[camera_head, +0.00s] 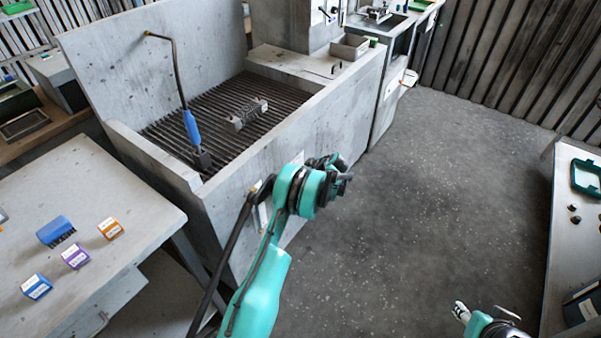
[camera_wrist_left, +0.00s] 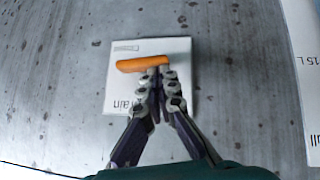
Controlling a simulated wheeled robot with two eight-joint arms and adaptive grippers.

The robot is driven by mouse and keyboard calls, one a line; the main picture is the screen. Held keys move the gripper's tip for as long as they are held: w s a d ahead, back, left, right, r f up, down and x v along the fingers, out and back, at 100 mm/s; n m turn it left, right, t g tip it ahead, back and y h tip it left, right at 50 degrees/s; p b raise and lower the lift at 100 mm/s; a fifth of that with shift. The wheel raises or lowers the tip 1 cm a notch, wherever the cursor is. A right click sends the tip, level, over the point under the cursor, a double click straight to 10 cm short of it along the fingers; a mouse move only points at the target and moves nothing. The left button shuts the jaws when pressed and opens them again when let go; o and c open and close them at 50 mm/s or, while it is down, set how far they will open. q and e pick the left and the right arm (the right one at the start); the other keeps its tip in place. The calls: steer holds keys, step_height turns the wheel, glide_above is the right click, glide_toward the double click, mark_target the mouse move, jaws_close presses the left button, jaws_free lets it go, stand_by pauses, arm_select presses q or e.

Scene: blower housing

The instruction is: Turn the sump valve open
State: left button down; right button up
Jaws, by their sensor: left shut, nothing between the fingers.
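The sump valve's orange lever (camera_wrist_left: 142,64) lies almost level across a white plate (camera_wrist_left: 118,92) on a grey concrete wall in the left wrist view. The plate's partly covered lettering seems to read "drain". My left gripper (camera_wrist_left: 159,72) is shut and empty. Its fingertips overlap the lever's right end; I cannot tell whether they touch it. In the head view my left gripper (camera_head: 343,172) is in front of the concrete basin (camera_head: 335,125). The lever cannot be made out there. Part of my right arm (camera_head: 480,324) shows at the bottom right, its fingers unclear.
A second white sign (camera_wrist_left: 305,60) stands at the wrist view's right edge. The basin holds a grate (camera_head: 205,100) and a blue-handled hose wand (camera_head: 191,127). A table (camera_head: 120,180) with small boxes is at left, a bench (camera_head: 565,220) at right. The floor between is clear.

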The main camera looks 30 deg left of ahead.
arm_select(q)
steer(key=shift+s+f+n+t, duration=0.2)
steer(key=shift+f+n+t, duration=0.2)
steer(key=shift+f+t, duration=0.35)
steer(key=shift+s+f+n+t, duration=0.2)
steer(key=shift+f+n+t, duration=0.2)
steer(key=shift+f+t, duration=0.35)
steer(key=shift+s+f+n+t, duration=0.2)
steer(key=shift+f+n+t, duration=0.2)
steer(key=shift+f+t, duration=0.35)
steer(key=shift+w+f, duration=0.15)
steer(key=shift+f, duration=0.25)
